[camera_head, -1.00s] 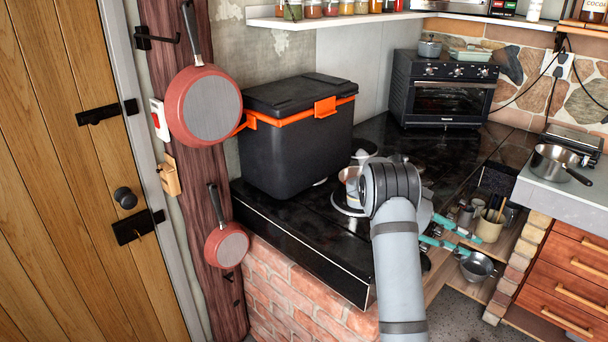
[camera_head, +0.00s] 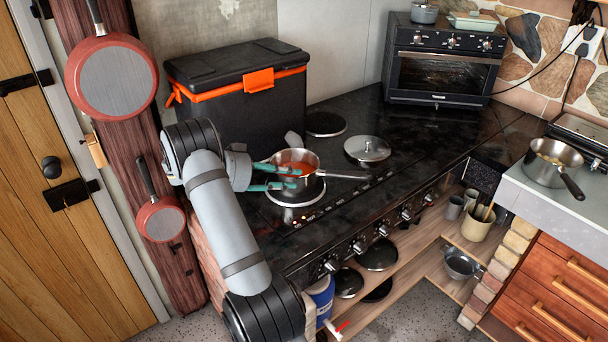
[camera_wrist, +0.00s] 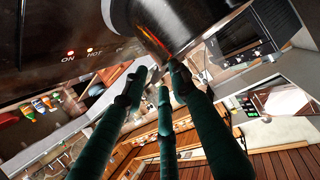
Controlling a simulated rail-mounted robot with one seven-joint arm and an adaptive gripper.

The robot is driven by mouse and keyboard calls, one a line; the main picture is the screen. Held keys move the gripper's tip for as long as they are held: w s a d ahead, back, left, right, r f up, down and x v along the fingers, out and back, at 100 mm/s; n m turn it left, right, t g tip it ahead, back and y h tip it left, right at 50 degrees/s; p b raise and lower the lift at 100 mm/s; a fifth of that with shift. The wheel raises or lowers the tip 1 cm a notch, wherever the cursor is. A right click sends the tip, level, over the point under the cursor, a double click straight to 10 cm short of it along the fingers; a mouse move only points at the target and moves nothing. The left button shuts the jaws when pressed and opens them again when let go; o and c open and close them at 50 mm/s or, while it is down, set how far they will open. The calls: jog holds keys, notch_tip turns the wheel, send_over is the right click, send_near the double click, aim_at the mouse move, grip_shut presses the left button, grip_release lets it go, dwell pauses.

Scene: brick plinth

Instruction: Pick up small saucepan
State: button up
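A small steel saucepan (camera_head: 309,161) with reddish-orange contents sits on a hob burner, its handle (camera_head: 345,175) pointing right. Its curved steel side fills the top of the wrist view (camera_wrist: 175,18). My gripper (camera_head: 297,178) is at the saucepan's left front side, with teal fingers spread apart. One finger crosses in front of the pan near its rim and another lies lower. In the wrist view my gripper (camera_wrist: 160,80) shows its fingers separated, with nothing between them. Whether a fingertip touches the pan cannot be told.
A black cool box (camera_head: 235,100) stands behind my arm. A lid (camera_head: 367,149) lies on the hob right of the saucepan. Another saucepan (camera_head: 550,165) is on the right counter, and a pot (camera_head: 425,13) is on the oven (camera_head: 440,65). Hob space at the right is clear.

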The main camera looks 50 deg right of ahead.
aim_at(302, 177)
jog(key=p+x, duration=0.2)
jog(key=x, duration=0.2)
jog(key=shift+d, duration=0.3)
jog(key=shift+s+d+f+p, duration=0.2)
jog(key=shift+d+f+p, duration=0.05)
jog(key=shift+d+p, duration=0.1)
jog(key=c, duration=0.3)
grip_shut()
jog(key=shift+a, duration=0.1)
